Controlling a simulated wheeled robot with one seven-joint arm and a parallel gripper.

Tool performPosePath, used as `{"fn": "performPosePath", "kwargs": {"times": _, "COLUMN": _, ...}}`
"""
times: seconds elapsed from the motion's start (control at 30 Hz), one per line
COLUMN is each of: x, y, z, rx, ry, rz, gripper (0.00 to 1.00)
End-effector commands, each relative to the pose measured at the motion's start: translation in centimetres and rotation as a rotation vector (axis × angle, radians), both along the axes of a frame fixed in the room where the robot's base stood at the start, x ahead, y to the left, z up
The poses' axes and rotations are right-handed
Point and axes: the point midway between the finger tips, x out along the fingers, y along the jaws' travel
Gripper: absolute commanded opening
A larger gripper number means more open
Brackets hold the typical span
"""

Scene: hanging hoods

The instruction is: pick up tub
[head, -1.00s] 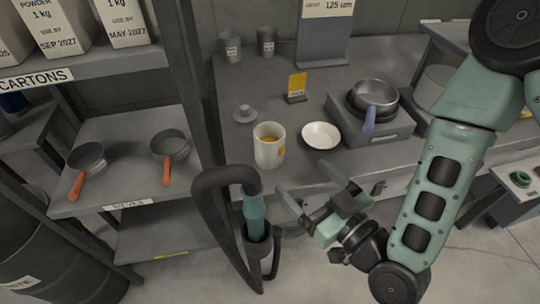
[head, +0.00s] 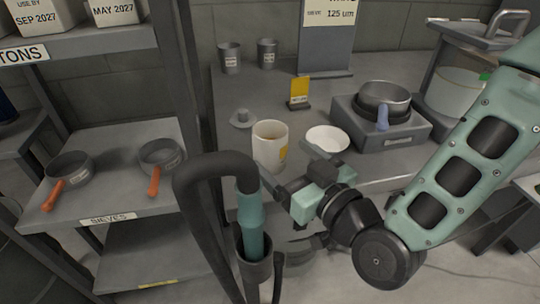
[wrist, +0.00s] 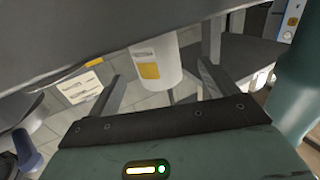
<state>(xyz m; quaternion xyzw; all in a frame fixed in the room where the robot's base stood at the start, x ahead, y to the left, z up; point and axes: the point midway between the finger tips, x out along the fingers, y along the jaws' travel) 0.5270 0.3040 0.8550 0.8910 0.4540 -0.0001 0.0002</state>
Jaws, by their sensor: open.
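The tub (head: 266,148) is a white, open-topped round container with a yellow label. It stands upright on the grey bench (head: 230,100), near its front edge. My gripper (head: 292,166) is open and empty, in front of the tub and slightly to its right, with its fingers pointing at it. In the wrist view the tub (wrist: 153,68) shows between the two spread fingers, its yellow label facing the camera. I cannot tell whether either finger touches it.
A white dish (head: 327,138) sits right of the tub, beside a pan (head: 384,97) on a grey unit. A grey lid-like disc (head: 242,118) and a yellow sign (head: 299,91) stand behind.

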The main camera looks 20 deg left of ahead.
Motion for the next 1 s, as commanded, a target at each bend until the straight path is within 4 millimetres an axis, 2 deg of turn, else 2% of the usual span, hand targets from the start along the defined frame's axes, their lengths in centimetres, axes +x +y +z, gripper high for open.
{"fn": "performPosePath", "kwargs": {"times": 0.17, "x": 1.0, "y": 1.1, "z": -0.2, "rx": 0.002, "ry": 0.001, "rz": -0.001, "gripper": 0.85}}
{"fn": "performPosePath", "kwargs": {"times": 0.4, "x": 3.1, "y": 3.7, "z": -0.5, "rx": 0.002, "ry": 0.0, "rz": 0.0, "gripper": 0.85}}
{"fn": "performPosePath", "kwargs": {"times": 0.7, "x": 3.5, "y": 4.2, "z": -0.6, "rx": 0.0, "ry": 0.0, "rz": 0.0, "gripper": 0.85}}
{"fn": "performPosePath", "kwargs": {"times": 0.73, "x": 3.5, "y": 4.2, "z": -0.6, "rx": 0.0, "ry": 0.0, "rz": 0.0, "gripper": 0.82}}
{"fn": "performPosePath", "kwargs": {"times": 0.87, "x": 3.5, "y": 4.2, "z": -0.6, "rx": 0.0, "ry": 0.0, "rz": 0.0, "gripper": 0.46}}
{"fn": "performPosePath", "kwargs": {"times": 1.0, "x": 3.5, "y": 4.2, "z": -0.5, "rx": 0.002, "ry": -0.001, "rz": 0.0, "gripper": 0.45}}
